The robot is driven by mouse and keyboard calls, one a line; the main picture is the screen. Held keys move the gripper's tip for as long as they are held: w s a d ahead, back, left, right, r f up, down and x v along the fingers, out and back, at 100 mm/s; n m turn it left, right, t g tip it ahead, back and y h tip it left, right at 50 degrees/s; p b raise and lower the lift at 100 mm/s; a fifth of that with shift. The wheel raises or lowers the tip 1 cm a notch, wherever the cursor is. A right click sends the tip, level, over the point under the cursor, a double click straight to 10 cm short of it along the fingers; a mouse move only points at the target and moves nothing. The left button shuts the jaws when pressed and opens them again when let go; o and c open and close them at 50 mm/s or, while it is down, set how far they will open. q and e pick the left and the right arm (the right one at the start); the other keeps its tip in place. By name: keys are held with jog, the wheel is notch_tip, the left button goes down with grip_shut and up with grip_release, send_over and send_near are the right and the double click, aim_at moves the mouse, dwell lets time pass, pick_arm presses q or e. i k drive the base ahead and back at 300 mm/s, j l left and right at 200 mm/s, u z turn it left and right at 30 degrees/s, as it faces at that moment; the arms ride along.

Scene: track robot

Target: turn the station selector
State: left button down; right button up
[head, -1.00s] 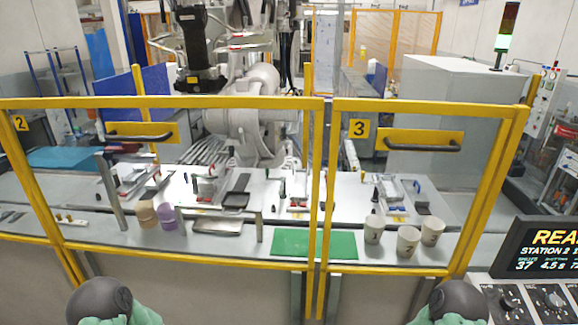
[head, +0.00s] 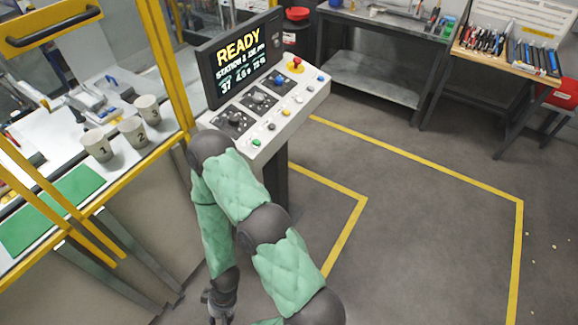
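The control console (head: 317,88) stands right of the yellow-framed cell. Its sloped panel carries a row of dark square plates with knobs: a near knob (head: 233,119), a middle knob (head: 258,97) and a far knob (head: 279,79). The labels are too small to read, so I cannot tell which is the station selector. The screen (head: 240,58) above reads READY, with a STATION line under it. My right arm, in green padding, rises in front of the console. Its gripper (head: 219,311) hangs low at the bottom edge, apart from the panel and partly cut off. My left gripper is out of view.
Several buttons and a red-topped knob (head: 297,64) share the panel. The yellow fence (head: 172,62) and numbered cups (head: 133,131) are left of it. A grey workbench (head: 375,75) and tool table (head: 505,60) stand behind. Open floor (head: 420,220) lies right, marked with yellow lines.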

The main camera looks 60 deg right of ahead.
aim_at(234, 118)
jog(key=z, duration=1.85)
